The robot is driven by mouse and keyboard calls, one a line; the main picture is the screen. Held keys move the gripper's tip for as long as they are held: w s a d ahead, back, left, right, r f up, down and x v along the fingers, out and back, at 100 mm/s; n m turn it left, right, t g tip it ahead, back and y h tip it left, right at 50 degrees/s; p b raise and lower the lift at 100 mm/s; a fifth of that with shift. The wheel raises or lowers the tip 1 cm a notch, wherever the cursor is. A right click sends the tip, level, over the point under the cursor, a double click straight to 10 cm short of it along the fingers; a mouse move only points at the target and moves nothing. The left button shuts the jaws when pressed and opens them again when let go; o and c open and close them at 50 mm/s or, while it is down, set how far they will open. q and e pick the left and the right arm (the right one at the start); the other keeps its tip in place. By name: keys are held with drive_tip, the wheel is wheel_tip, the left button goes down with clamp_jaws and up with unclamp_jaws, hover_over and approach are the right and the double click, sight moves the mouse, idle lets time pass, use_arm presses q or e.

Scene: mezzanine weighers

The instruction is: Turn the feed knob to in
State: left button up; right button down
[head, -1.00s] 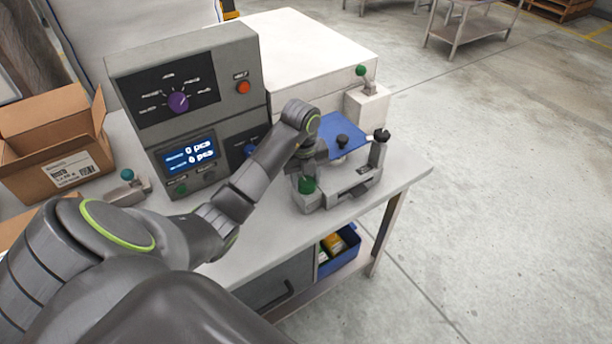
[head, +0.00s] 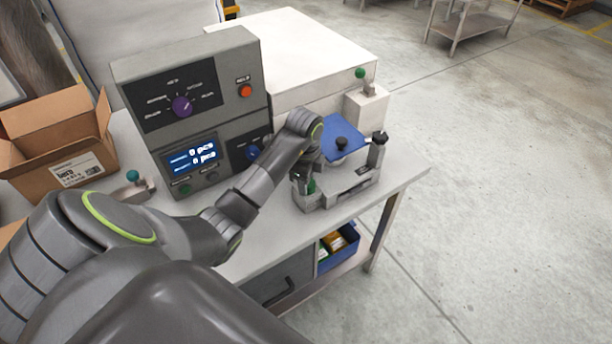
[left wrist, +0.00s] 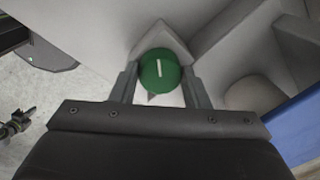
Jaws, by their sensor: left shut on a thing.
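A round green knob (left wrist: 150,78) with a white pointer line sits between the two fingers of my left gripper (left wrist: 160,82) in the left wrist view. The fingers are shut on its sides, and the line points nearly straight up the picture. In the head view the green knob (head: 311,187) is on the near left corner of a small grey device (head: 345,193) with a blue plate, mostly hidden by my left gripper (head: 309,173) reaching down over it. No label for the knob is legible. My right gripper is not in view.
A grey control panel (head: 130,75) with a purple knob (head: 182,106), a blue knob (head: 253,152) and a lit display stands left of the device. A cardboard box (head: 30,165) is at the far left. The bench top (head: 400,183) is clear at the right.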

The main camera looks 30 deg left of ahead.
use_arm(q)
drive_tip(key=n+p, duration=0.1)
drive_tip(key=n, duration=0.2)
drive_tip(key=shift+r+n, duration=0.15)
drive_tip(key=shift+n, duration=0.15)
drive_tip(key=shift+n+p, duration=0.4)
drive_tip(key=shift+n, duration=1.2)
drive_tip(key=shift+w, duration=0.1)
drive_tip(key=o, duration=1)
